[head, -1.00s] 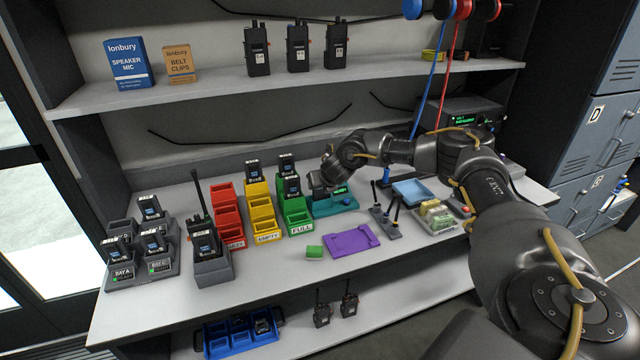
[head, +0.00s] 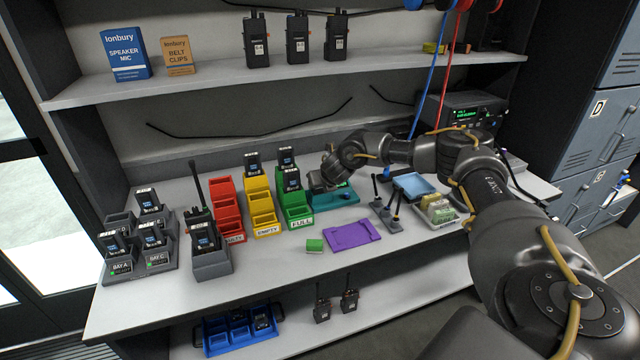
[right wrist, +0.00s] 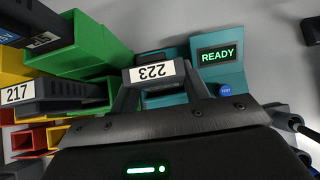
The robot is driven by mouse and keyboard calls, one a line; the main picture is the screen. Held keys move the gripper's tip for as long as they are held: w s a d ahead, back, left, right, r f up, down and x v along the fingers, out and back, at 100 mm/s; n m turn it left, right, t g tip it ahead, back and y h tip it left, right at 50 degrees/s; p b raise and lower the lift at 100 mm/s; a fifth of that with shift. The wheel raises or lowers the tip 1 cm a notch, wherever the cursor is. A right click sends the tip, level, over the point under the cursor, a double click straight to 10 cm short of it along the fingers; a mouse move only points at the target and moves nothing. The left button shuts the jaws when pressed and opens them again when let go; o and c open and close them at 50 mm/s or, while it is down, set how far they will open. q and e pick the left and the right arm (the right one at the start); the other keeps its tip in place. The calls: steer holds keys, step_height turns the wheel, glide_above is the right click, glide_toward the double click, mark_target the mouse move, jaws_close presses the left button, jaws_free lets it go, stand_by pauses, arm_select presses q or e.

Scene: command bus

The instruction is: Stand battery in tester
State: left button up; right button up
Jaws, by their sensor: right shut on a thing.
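The teal tester (head: 330,204) stands right of the green FULL bins. In the right wrist view its screen (right wrist: 216,55) reads READY, with a blue TEST button (right wrist: 227,90) below. My right gripper (head: 317,183) is at the tester's left part. In the wrist view its fingers (right wrist: 160,88) are shut on a dark battery (right wrist: 153,72) with a white label 223. The battery is over the tester's left part; its lower end is hidden, so I cannot tell whether it touches. My left gripper is not in view.
Green bins (head: 298,212) with upright batteries stand close left of the gripper; a battery labelled 217 (right wrist: 60,95) is nearest. A purple mat (head: 350,236) and a green block (head: 315,245) lie in front.

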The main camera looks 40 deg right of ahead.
steer(key=shift+f, duration=0.15)
steer(key=o, duration=1.1)
steer(key=v, duration=1)
steer(key=shift+s+r, duration=0.25)
steer(key=shift+r, duration=0.05)
steer(key=shift+a, duration=0.15)
